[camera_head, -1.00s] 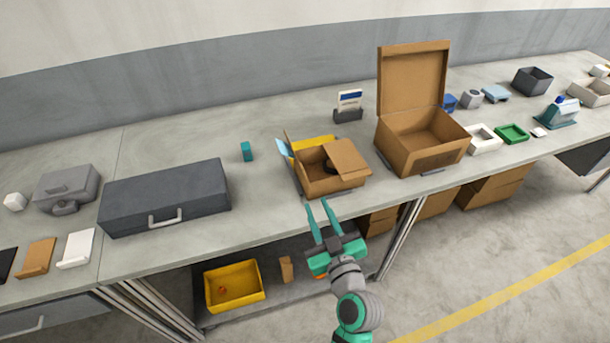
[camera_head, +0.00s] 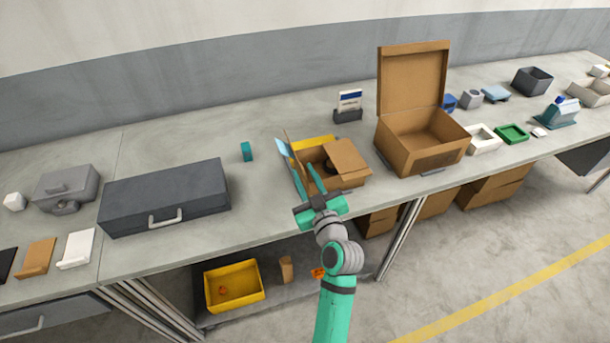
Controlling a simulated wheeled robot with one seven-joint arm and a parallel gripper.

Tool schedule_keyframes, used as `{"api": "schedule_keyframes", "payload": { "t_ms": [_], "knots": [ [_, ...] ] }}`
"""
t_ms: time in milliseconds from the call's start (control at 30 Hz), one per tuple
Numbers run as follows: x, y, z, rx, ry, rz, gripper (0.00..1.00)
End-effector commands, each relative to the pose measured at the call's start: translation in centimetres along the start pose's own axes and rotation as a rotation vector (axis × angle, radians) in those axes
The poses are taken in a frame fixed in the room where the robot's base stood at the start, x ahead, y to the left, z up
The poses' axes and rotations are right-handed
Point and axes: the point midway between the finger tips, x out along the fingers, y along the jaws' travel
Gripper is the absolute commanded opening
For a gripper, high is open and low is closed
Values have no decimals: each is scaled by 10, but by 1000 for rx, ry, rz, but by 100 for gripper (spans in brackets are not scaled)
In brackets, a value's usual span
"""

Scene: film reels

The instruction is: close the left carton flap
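The small brown carton (camera_head: 345,182) stands near the front edge of the bench with a dark round thing inside. Its right flap (camera_head: 348,159) lies over the right part of the opening. Its left flap (camera_head: 293,156) stands up steeply along the left side. My gripper (camera_head: 305,174) is at the carton's front left, its two teal fingers spread apart and pointing to the back. One finger is near the left flap and the other is over the carton's front. Nothing shows between them. My gripper hides the carton's front left corner; I cannot tell if it touches the flap.
A yellow thing (camera_head: 314,143) and a light blue thing (camera_head: 282,147) are behind and left of the carton. A large open carton (camera_head: 425,148) stands to the right. A dark case (camera_head: 165,196) lies left, with clear bench between.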

Motion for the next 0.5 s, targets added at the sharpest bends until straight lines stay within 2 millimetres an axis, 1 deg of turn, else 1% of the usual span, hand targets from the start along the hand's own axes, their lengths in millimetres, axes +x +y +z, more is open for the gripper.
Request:
{"api": "schedule_keyframes", "payload": {
  "t_ms": [267, 300, 400, 500],
  "knots": [
    [2, 0, 0, 0, 0, 0, 25],
    [2, 0, 0, 0, 0, 0, 23],
    [2, 0, 0, 0, 0, 0, 0],
    [2, 0, 0, 0, 0, 0, 0]
  ]
}}
